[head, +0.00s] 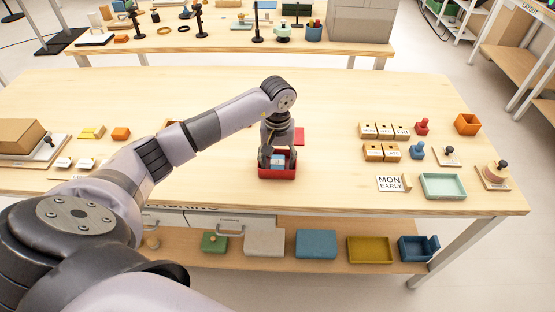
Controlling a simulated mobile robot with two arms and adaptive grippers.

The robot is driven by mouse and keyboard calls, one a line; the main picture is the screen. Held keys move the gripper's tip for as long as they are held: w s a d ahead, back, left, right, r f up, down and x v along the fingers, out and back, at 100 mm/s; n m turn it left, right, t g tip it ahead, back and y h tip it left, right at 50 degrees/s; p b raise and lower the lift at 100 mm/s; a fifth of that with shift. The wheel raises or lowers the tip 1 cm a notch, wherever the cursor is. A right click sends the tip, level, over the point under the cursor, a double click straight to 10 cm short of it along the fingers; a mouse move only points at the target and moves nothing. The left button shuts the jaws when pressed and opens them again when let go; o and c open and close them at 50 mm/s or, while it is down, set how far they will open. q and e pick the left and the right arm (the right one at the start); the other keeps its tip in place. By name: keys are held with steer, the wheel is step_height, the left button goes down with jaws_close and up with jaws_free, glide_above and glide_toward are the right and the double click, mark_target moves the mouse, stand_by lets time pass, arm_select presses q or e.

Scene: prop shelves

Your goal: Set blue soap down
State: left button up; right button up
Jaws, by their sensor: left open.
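A small blue item with a pale top, which looks like the blue soap (278,162), is in a red box (277,174) near the front middle of the table. My left gripper (277,157) points down into the red box from above. Its fingers are open around or beside the blue item; the gripper partly hides it, so I cannot tell whether they touch it. My right gripper is out of view.
A red flat piece (299,136) lies just behind the box. Small wooden boxes, stamps and a mint tray (443,186) stand at the right. Yellow and orange blocks (121,134) are at the left. Bins, including a blue one (316,243), line the lower shelf.

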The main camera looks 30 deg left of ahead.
mark_target(278, 162)
arm_select(q)
step_height(278, 162, up, 12)
stand_by(0.5)
